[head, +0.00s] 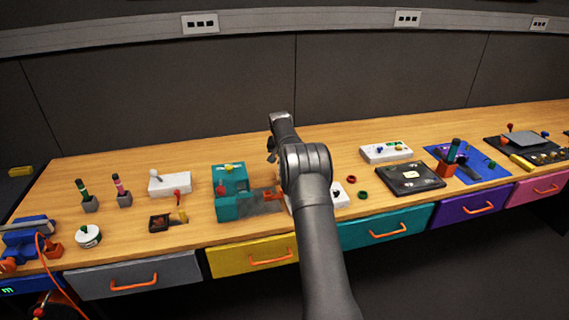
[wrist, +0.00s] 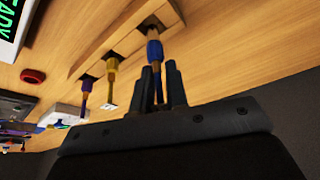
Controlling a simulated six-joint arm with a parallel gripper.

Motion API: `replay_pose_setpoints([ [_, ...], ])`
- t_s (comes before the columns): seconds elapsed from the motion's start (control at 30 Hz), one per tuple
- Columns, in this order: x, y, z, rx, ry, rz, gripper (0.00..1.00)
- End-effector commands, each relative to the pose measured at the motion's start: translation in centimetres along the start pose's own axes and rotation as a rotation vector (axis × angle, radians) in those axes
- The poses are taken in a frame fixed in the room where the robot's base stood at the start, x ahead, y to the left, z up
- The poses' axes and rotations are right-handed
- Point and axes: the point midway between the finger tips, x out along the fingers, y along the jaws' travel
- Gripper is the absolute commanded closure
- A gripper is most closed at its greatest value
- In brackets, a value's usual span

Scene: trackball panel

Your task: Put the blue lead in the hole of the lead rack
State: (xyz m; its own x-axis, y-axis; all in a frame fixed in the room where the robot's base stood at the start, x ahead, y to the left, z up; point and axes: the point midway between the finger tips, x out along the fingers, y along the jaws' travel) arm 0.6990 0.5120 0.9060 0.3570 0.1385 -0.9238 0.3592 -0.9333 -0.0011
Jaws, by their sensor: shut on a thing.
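In the wrist view the lead rack (wrist: 130,24) is a wooden strip with dark square holes. The blue lead (wrist: 155,51) has a blue band and a tan end that overlaps the hole nearest my gripper; I cannot tell how deep it sits. My gripper (wrist: 159,70) is shut on the blue lead just below its band. A yellow lead (wrist: 111,72) and a purple lead (wrist: 86,84) are at the other holes. In the head view my gripper (head: 271,150) is partly hidden by my arm, and the blue lead and rack cannot be made out.
In the wrist view a dark display with green letters (wrist: 12,22) and a red disc (wrist: 33,76) lie beyond the rack. In the head view a teal machine (head: 231,192) stands left of my arm, and a white box (head: 340,195) is partly hidden behind it.

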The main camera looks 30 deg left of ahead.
Motion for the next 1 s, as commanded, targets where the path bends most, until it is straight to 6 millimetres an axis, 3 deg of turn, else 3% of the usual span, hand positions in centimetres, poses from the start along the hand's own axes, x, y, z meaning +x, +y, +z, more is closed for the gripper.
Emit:
replay_pose_setpoints([
  [0.13, 2.0, 0.0, 0.9, 0.0, -0.001, 0.0, 1.0],
  [0.5, 2.4, 0.1, 1.0, 0.0, 0.0, 0.0, 1.0],
  [0.53, 2.4, 0.1, 1.0, 0.0, 0.0, 0.0, 0.81],
  [0.63, 2.4, 0.1, 1.0, 0.0, 0.0, 0.0, 0.61],
  [1.0, 1.9, 0.0, 0.8, 0.0, 0.001, 0.0, 0.61],
])
